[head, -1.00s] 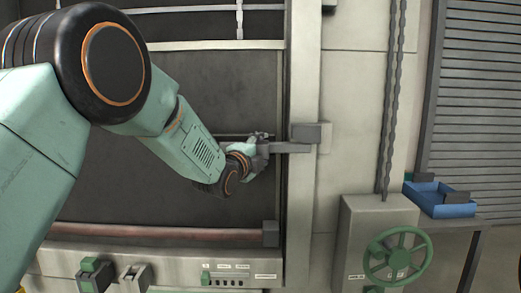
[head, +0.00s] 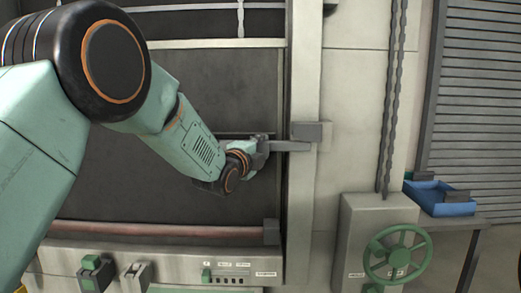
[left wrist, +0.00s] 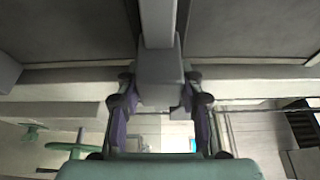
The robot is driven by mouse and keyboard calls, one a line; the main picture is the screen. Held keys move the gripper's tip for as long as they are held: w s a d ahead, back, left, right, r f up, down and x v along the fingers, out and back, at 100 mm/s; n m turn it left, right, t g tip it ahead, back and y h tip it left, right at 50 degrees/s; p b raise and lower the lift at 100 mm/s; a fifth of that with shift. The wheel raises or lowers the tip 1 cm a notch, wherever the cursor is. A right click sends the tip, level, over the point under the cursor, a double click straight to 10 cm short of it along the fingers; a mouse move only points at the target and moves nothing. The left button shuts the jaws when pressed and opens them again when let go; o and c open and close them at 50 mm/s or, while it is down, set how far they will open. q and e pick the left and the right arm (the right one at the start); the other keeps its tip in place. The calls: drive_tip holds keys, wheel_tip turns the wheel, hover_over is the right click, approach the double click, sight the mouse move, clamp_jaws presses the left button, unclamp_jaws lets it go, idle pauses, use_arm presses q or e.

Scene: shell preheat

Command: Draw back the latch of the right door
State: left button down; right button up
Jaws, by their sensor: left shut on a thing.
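The latch of the right door (head: 292,146) is a grey horizontal bar. Its right part lies by a grey block on the pale door post, and its left part reaches into my left gripper (head: 264,146). In the left wrist view the latch (left wrist: 160,75) shows as a grey block with a bar running up from it. The fingers of my left gripper (left wrist: 160,92) stand on both sides of the block, shut on it. The fingers hide part of the latch in the head view. My right gripper is not in view.
A dark door panel (head: 130,170) lies behind my left arm, with a reddish horizontal bar (head: 160,230) below. At right stand a green handwheel (head: 398,254) on a grey box, a hanging chain (head: 390,100) and a blue tray (head: 440,205) on a table.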

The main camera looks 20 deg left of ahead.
use_arm(q)
drive_tip(key=s+a+b, duration=0.1)
drive_tip(key=a, duration=0.5)
drive_tip(key=shift+s+a, duration=0.15)
drive_tip(key=shift+s, duration=0.25)
drive_tip(key=c, duration=1.2)
unclamp_jaws()
drive_tip(key=shift+a, duration=0.1)
drive_tip(key=o, duration=0.4)
drive_tip(key=shift+s+a, duration=0.15)
drive_tip(key=shift+a, duration=0.15)
drive_tip(key=shift+c, duration=0.2)
drive_tip(key=s, duration=1.2)
drive_tip(key=shift+a, duration=0.45)
